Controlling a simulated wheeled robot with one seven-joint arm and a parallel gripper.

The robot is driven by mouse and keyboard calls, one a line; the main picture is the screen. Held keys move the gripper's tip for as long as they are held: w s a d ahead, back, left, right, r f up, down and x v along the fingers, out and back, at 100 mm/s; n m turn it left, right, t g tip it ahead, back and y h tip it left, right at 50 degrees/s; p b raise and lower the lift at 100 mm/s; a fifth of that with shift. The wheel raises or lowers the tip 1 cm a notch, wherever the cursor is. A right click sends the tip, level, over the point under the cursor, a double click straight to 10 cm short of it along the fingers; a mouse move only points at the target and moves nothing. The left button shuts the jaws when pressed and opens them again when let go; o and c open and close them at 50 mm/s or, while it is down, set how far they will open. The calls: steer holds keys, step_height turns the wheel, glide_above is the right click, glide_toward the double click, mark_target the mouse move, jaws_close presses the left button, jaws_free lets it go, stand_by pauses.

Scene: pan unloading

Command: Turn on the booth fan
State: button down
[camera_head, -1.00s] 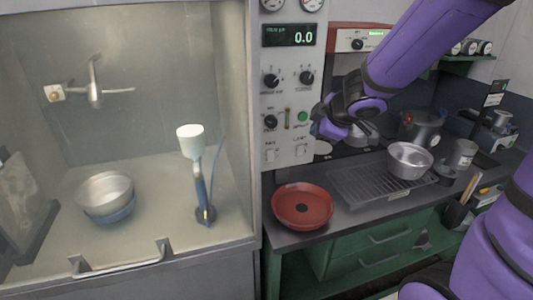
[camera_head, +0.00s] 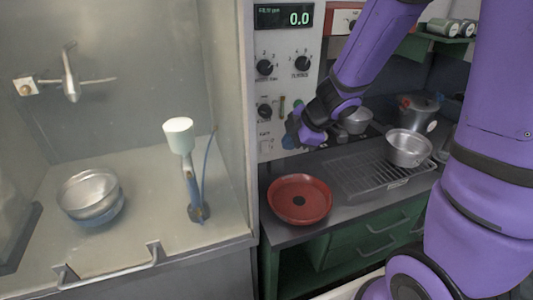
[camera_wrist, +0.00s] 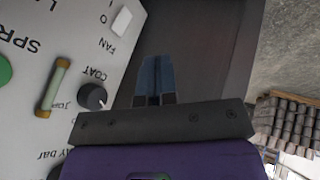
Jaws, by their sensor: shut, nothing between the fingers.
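The booth's control panel (camera_head: 285,75) stands at the centre of the head view, with knobs, a display reading 0.0 and white switches low down. In the wrist view, a white switch (camera_wrist: 122,22) beside the upside-down label FAN sits near the panel edge. My gripper (camera_head: 290,141) is at the lower right of the panel in the head view and covers part of it. In the wrist view its blue fingers (camera_wrist: 153,66) are together and empty, below and right of the white switch, apart from it in the picture. Whether they touch the panel cannot be told.
The spray booth (camera_head: 130,130) is at left, holding a metal bowl (camera_head: 88,188) and a white-cupped stand (camera_head: 178,135). A red pan (camera_head: 299,203) lies on the dark counter below my gripper. A metal pot (camera_head: 409,148) stands on the rack (camera_head: 362,183) at right.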

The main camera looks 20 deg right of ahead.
mark_target(268, 155)
steer(key=x, duration=0.3)
steer(key=w+x, duration=0.1)
steer(key=x, duration=0.3)
steer(key=w+r+x, duration=0.1)
steer(key=x, duration=0.3)
steer(key=shift+w+d+f, duration=0.15)
steer(key=shift+w+d, duration=0.05)
steer(key=shift+d, duration=0.1)
steer(key=shift+w, duration=0.4)
steer(key=shift+w, duration=0.1)
